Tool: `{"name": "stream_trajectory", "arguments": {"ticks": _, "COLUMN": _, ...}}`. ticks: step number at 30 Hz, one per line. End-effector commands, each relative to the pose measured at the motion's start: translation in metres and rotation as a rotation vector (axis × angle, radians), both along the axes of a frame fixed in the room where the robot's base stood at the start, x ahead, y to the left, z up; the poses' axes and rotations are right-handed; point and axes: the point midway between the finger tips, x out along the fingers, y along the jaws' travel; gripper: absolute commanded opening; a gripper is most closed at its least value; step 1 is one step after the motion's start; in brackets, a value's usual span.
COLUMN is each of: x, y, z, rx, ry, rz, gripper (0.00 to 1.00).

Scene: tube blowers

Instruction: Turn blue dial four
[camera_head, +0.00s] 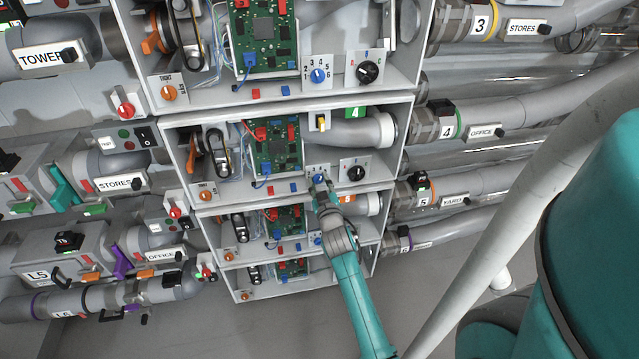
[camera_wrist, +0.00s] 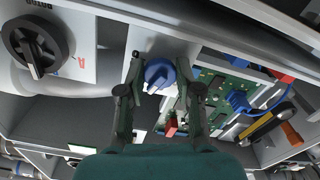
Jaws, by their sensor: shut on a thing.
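Blue dial four (camera_head: 319,178) sits on a small white panel (camera_head: 313,170) in the bay with the green 4 label (camera_head: 355,112). My gripper (camera_head: 322,186) reaches up to this dial from below and partly covers it. In the wrist view, the blue dial (camera_wrist: 159,72) lies between the two fingers of my gripper (camera_wrist: 160,82). The fingers are shut on the dial, one on each side. The dial's number marks are too small or hidden to read.
A black rotor dial (camera_head: 356,173) is right of the blue dial; it is large in the wrist view (camera_wrist: 35,47). A green circuit board (camera_head: 274,145) with wires is left. The bay's front lip (camera_head: 285,202) runs just below. Another blue dial (camera_head: 318,76) is above.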

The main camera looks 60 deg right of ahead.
Motion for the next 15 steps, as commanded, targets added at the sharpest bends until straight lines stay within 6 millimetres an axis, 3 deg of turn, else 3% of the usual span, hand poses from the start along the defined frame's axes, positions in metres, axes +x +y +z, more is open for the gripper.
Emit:
{"name": "stream_trajectory", "arguments": {"ticks": 7, "x": 0.0001, "y": 0.0002, "z": -0.0002, "rx": 0.001, "ry": -0.001, "rz": 0.000, "gripper": 0.00}}
{"name": "stream_trajectory", "arguments": {"ticks": 8, "x": 0.0001, "y": 0.0002, "z": -0.0002, "rx": 0.001, "ry": -0.001, "rz": 0.000, "gripper": 0.37}}
{"name": "stream_trajectory", "arguments": {"ticks": 10, "x": 0.0001, "y": 0.0002, "z": -0.0002, "rx": 0.001, "ry": -0.001, "rz": 0.001, "gripper": 0.54}}
{"name": "stream_trajectory", "arguments": {"ticks": 11, "x": 0.0001, "y": 0.0002, "z": -0.0002, "rx": 0.001, "ry": -0.001, "rz": 0.000, "gripper": 0.60}}
{"name": "stream_trajectory", "arguments": {"ticks": 15, "x": 0.0001, "y": 0.0002, "z": -0.0002, "rx": 0.001, "ry": -0.001, "rz": 0.000, "gripper": 0.60}}
